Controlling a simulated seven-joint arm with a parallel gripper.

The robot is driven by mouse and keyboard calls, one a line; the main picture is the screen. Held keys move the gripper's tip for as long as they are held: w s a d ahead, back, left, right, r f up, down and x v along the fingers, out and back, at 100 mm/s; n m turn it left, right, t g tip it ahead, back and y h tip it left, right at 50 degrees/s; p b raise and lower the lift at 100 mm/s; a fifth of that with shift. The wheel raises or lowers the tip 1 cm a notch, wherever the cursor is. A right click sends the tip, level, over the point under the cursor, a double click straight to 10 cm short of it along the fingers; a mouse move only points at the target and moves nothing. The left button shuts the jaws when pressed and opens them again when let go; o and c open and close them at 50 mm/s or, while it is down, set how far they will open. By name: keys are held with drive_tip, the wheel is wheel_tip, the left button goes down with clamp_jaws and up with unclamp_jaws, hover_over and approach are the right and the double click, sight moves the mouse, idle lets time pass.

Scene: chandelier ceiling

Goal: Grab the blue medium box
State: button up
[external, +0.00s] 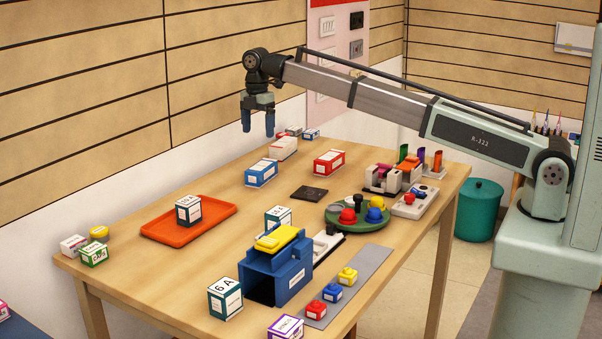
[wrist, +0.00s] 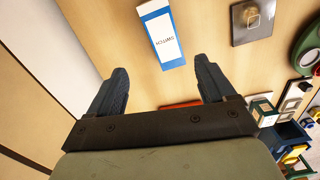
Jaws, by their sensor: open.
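The blue box (external: 261,173) with a white top label lies on the wooden table, left of the red box. In the wrist view the blue box (wrist: 162,38) shows its label just beyond the fingertips, roughly centred between them. My gripper (external: 258,131) is open and empty, high above the far part of the table, with its dark blue fingers pointing down. In the wrist view my gripper (wrist: 162,66) has its two fingers spread wide, apart from the box.
A red box (external: 329,163) and a white box (external: 284,148) are near the blue box. A flat black plate (external: 309,193) lies to its front right. An orange tray (external: 153,232) holds a dark box. A larger blue container (external: 275,275) stands at the near side.

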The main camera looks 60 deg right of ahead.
sight(261, 165)
wheel_tip(261, 165, down, 9)
drive_tip(key=shift+s+r+n, duration=0.1)
drive_tip(key=shift+r+n, duration=0.1)
drive_tip(key=shift+n, duration=0.8)
drive_tip(key=shift+s+f, duration=0.2)
drive_tip(key=shift+f, duration=1.1)
drive_tip(key=shift+s+f, duration=0.15)
drive_tip(key=shift+f, duration=1.15)
drive_tip(key=shift+c, duration=0.5)
drive_tip(key=c, duration=1)
drive_tip(key=shift+r, duration=0.15)
